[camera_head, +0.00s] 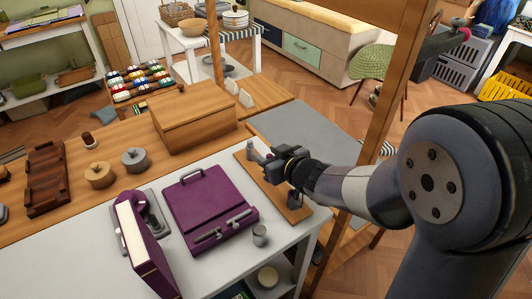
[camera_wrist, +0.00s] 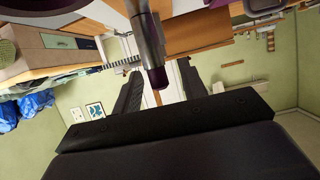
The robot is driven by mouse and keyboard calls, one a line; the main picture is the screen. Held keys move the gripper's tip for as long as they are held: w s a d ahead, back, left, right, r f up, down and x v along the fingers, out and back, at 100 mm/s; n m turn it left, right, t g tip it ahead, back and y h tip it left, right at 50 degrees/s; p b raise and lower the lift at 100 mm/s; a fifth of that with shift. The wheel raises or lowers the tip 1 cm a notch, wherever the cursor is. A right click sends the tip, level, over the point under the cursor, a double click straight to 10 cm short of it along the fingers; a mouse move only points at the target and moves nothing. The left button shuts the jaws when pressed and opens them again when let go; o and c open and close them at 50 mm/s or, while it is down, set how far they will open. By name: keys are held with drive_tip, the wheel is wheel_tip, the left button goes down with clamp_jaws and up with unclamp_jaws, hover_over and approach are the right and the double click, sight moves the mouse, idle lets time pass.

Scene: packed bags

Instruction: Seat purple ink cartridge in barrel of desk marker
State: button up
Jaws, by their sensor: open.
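My gripper (camera_head: 272,158) is over the wooden board (camera_head: 299,213) at the right end of the white table. In the wrist view my gripper (camera_wrist: 160,88) has its two dark fingers spread apart. A grey metallic cylinder (camera_wrist: 150,40) with a dark purple end (camera_wrist: 157,78) reaches between them, with a gap to each finger visible. It looks like the marker barrel with the purple cartridge at its end. I cannot tell how deeply the cartridge sits. In the head view my gripper and arm hide most of this area.
A wooden box (camera_head: 195,118) is behind. A wooden post (camera_head: 385,100) rises close beside my arm.

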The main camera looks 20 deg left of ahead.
drive_tip(key=p+v, duration=0.1)
drive_tip(key=v, duration=0.8)
drive_tip(key=shift+s+p, duration=0.15)
drive_tip(key=shift+p, duration=0.25)
drive_tip(key=x, duration=0.3)
drive_tip(key=b+x, duration=0.1)
drive_tip(key=x, duration=0.6)
drive_tip(key=shift+w+a+r+b, duration=0.2)
drive_tip(key=shift+w+b, duration=0.1)
drive_tip(key=shift+w, duration=0.05)
drive_tip(key=shift+s+r, duration=0.1)
drive_tip(key=shift+r, duration=0.1)
drive_tip(key=shift+f, duration=0.15)
